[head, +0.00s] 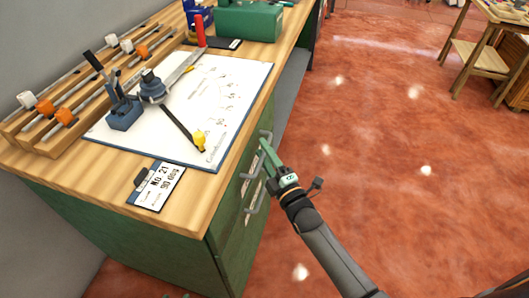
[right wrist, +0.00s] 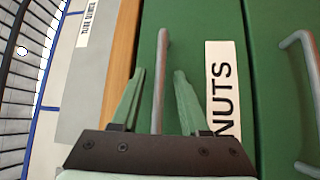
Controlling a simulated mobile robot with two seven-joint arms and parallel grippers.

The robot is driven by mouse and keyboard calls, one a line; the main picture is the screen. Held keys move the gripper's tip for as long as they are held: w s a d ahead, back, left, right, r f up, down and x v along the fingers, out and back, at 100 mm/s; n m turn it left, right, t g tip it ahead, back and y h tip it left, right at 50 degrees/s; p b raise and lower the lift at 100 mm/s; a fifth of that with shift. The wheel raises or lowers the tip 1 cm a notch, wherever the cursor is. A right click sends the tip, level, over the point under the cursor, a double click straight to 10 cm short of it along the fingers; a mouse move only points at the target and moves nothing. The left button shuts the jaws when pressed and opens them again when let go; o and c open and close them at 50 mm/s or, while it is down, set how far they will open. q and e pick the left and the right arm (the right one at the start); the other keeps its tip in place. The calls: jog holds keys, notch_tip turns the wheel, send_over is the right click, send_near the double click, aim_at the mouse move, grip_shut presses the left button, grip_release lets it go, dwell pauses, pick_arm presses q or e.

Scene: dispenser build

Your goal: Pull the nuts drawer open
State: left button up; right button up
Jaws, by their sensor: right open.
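The nuts drawer is a green front in the right wrist view, with a white label reading NUTS (right wrist: 222,90). Its grey bar handle (right wrist: 162,65) runs between the two green fingers of my right gripper (right wrist: 159,85). The fingers are open, one on each side of the bar, with a visible gap on both sides. In the head view my right gripper (head: 266,152) is at the upper handle on the green cabinet's (head: 225,250) right face. The drawer front looks flush with its neighbour.
A second handle (right wrist: 300,60) sits on the neighbouring drawer. The wooden worktop (head: 110,185) above carries a white drawing sheet (head: 215,90), a clipboard label (head: 157,186) and tools. The red floor (head: 400,200) right of the cabinet is clear.

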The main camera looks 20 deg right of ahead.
grip_shut()
dwell(0.4)
dwell(1.1)
